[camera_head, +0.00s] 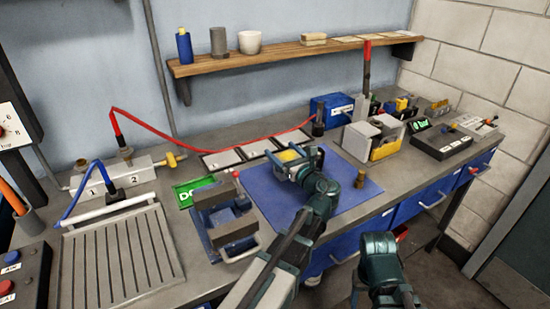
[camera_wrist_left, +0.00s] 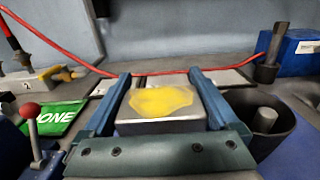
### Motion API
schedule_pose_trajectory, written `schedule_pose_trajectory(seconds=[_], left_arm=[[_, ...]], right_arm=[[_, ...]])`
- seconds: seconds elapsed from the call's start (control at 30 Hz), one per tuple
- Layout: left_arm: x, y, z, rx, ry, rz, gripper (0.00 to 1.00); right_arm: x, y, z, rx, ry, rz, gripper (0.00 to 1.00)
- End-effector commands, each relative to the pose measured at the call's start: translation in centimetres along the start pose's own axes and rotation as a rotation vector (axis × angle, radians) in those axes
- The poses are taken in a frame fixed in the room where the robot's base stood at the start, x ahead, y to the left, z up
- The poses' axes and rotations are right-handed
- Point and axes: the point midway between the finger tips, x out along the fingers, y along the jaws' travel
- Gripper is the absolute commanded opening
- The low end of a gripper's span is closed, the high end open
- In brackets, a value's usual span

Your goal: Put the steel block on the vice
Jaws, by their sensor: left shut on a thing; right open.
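The steel block (camera_wrist_left: 160,122) is grey metal with a yellow patch on its top. It also shows in the head view (camera_head: 291,156), over the far part of the blue mat. My left gripper (camera_head: 289,164) is shut on it, with one finger on either side in the left wrist view (camera_wrist_left: 160,95). I cannot tell whether the block touches the mat. The vice (camera_head: 222,216), with thick grey-brown jaws and a blue body, stands left of my left gripper, apart from the block. My right arm shows at the lower right, but its fingers are not visible.
The blue mat (camera_head: 345,190) has bare room right of my gripper. A green sign (camera_head: 192,192) and a red-knobbed lever (camera_wrist_left: 32,125) are near the vice. A red hose (camera_head: 200,149) runs behind. A grooved tray (camera_head: 120,262) is at left, a grey-yellow box (camera_head: 372,142) at right.

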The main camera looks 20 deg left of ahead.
Motion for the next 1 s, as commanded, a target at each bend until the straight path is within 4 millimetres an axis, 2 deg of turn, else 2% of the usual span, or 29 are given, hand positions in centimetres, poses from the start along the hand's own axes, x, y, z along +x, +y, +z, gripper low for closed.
schedule_pose_trajectory(seconds=[0.23,0.57,0.97,1.0], left_arm=[[0.0,-0.2,-0.4,0.001,-0.002,-0.001,0.0],[-0.6,-0.5,-3.7,0.001,-0.002,0.0,0.0],[-0.6,-0.5,-3.9,0.001,-0.002,0.0,0.0],[-0.6,-0.5,-3.9,0.0,0.0,0.0,0.95]], right_arm=[[0.4,0.0,0.0,0.0,0.0,0.0,0.61],[3.7,-0.3,-0.2,0.0,0.0,0.0,0.61],[3.9,-0.4,-0.2,0.0,0.0,0.0,0.61],[3.9,-0.4,-0.2,0.0,0.0,0.0,0.61]])
